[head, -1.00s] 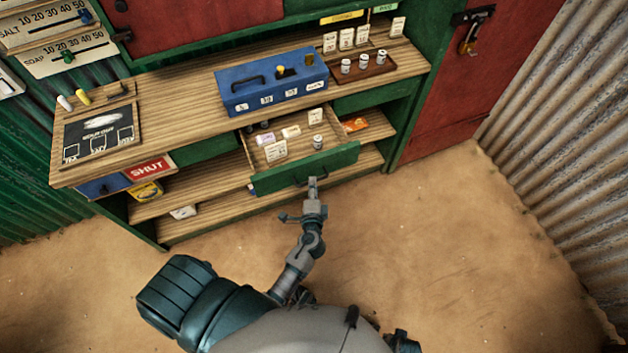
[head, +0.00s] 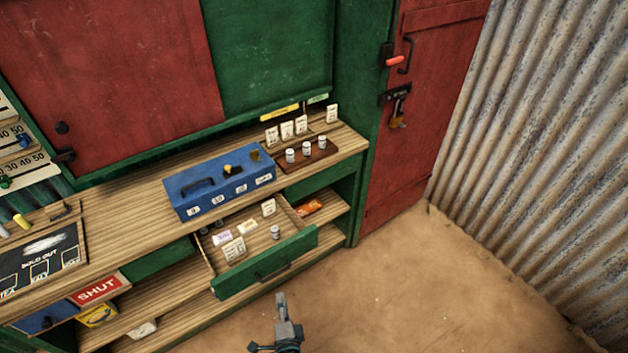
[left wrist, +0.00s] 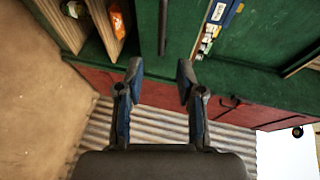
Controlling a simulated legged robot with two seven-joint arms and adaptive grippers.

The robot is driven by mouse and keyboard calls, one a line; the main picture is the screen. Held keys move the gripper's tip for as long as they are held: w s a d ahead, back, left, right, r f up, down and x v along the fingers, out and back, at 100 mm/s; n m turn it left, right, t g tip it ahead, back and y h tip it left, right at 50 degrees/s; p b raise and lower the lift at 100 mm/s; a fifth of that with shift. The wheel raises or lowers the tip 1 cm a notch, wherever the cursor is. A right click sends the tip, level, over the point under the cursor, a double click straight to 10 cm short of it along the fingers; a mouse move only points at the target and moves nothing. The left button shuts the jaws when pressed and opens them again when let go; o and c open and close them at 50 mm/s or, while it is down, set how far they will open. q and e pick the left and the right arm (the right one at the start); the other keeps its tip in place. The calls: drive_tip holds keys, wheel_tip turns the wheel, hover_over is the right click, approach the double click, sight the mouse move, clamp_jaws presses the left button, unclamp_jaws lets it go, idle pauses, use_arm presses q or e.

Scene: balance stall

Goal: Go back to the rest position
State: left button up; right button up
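My left gripper (head: 284,305) is low at the bottom of the head view, in front of the open green drawer (head: 268,268) and apart from its handle. In the left wrist view its two fingers (left wrist: 160,80) stand apart with nothing between them. The drawer is pulled out and holds small labelled cards (head: 233,249) and a small canister (head: 275,232). My right gripper is in neither view now.
A blue box (head: 215,185) sits on the wooden counter (head: 130,205). A brown tray (head: 322,155) with white canisters stands to its right. A red door (head: 415,120) and corrugated wall (head: 530,150) are at right. Sandy floor (head: 400,300) is clear.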

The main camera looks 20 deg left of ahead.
use_arm(q)
drive_tip(key=s+f+n+g+h+p, duration=0.1)
drive_tip(key=s+f+n+g+h, duration=0.2)
drive_tip(key=f, duration=0.7)
drive_tip(key=s+f+n+g+h, duration=0.1)
drive_tip(key=s+f+g, duration=0.4)
drive_tip(key=f, duration=0.6)
drive_tip(key=s+a+f+n+g+h, duration=0.1)
drive_tip(key=s+f+n+g+h, duration=0.2)
drive_tip(key=s+f, duration=0.8)
drive_tip(key=s+n+g, duration=0.1)
drive_tip(key=s+n, duration=0.1)
drive_tip(key=s, duration=0.1)
drive_tip(key=shift+s+a+f+n+g+p, duration=0.2)
drive_tip(key=shift+n+g+p, duration=0.1)
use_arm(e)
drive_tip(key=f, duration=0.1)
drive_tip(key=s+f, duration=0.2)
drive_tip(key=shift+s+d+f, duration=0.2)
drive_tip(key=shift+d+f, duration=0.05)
